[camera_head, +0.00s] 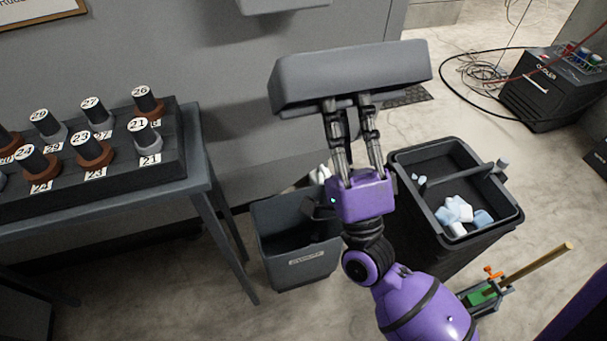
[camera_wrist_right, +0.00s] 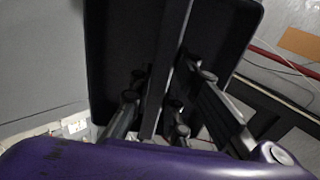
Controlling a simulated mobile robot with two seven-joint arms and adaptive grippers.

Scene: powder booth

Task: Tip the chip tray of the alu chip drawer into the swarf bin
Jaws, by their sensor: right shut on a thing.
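A long grey tray (camera_head: 350,75) is held up in the air in the head view, near the grey wall panel. My right gripper (camera_head: 352,110) is shut on its near side. I see a smooth grey face and a dark lower side; the tray's inside and any chips are hidden. In the right wrist view the tray (camera_wrist_right: 120,60) is a dark shape filling the middle, with the fingers (camera_wrist_right: 155,110) against it. A grey bin (camera_head: 280,222) with an unreadable label stands on the floor, left of and below the gripper. My left gripper is not in view.
A black two-part bin (camera_head: 404,172) with pale crumpled pieces stands right of my arm. A table (camera_head: 195,150) with numbered tool holders is at the left. A cable (camera_head: 445,75) and dark box (camera_head: 545,105) lie far right. A dustpan-like tool (camera_head: 485,293) is low right.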

